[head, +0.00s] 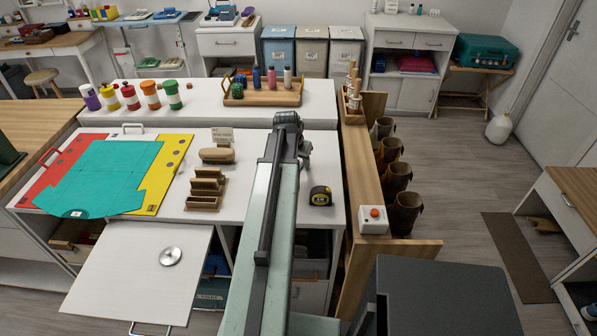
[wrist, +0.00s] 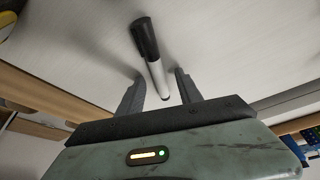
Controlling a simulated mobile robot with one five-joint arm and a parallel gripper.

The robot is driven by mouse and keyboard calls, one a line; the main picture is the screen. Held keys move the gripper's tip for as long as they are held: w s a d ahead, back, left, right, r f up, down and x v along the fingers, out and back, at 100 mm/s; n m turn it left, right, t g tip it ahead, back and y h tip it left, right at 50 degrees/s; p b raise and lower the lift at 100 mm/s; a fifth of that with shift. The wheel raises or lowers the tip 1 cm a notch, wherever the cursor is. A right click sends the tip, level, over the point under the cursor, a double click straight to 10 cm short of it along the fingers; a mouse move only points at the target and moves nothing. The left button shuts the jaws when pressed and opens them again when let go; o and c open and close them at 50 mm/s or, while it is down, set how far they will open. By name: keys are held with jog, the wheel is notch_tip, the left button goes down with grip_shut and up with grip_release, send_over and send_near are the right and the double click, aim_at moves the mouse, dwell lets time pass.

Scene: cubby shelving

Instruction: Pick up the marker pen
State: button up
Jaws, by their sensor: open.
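The marker pen (wrist: 152,55) has a black end and a white barrel and lies on a pale surface in the wrist view. My gripper (wrist: 160,84) is open, with one finger on each side of the pen's white end. The black end points away, beyond the fingertips. I see a gap between the pen and each finger; whether the pen's near end is level with the fingers is hard to tell. In the head view my gripper (head: 291,128) is over the white counter (head: 267,222), and the pen does not show there; my arm covers that area.
A tape measure (head: 320,196) sits right of my arm. A wooden stepped holder (head: 206,190) and a wooden block (head: 217,155) stand to the left. A wooden tray (head: 262,98) with bottles is behind. A wooden ledge (head: 362,190) edges the counter's right side.

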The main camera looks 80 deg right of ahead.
jog(key=shift+c, duration=0.3)
grip_shut()
notch_tip(320, 180, up, 10)
jog(key=p, duration=1)
